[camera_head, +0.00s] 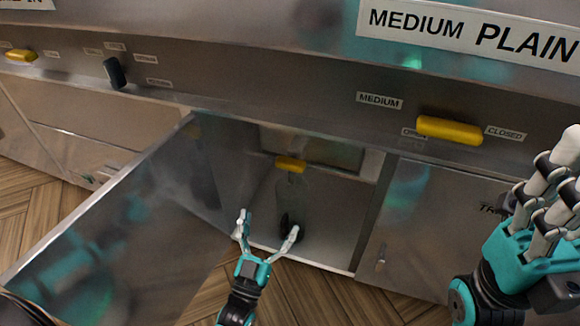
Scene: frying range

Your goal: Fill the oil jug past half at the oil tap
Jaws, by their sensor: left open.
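My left gripper (269,226) is open at the bottom centre, its two pale fingers spread in front of the open cabinet (340,228). Nothing shows between its fingers. Inside the cabinet, a small yellow handle (290,164) sits high up. Below it is a small dark object (286,224), partly behind the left gripper's right finger. I cannot tell whether it is part of a jug or of a tap. No oil jug can be clearly made out. My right gripper (545,190) is large and close at the right edge; its finger opening is unclear.
The cabinet's steel door (125,225) stands open to the left. A closed cabinet door (415,225) is to the right. Above, the steel panel carries a yellow lever (449,130) by a "CLOSED" label, a dark knob (115,72) and another yellow lever (20,56). Wooden floor (215,300) shows below.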

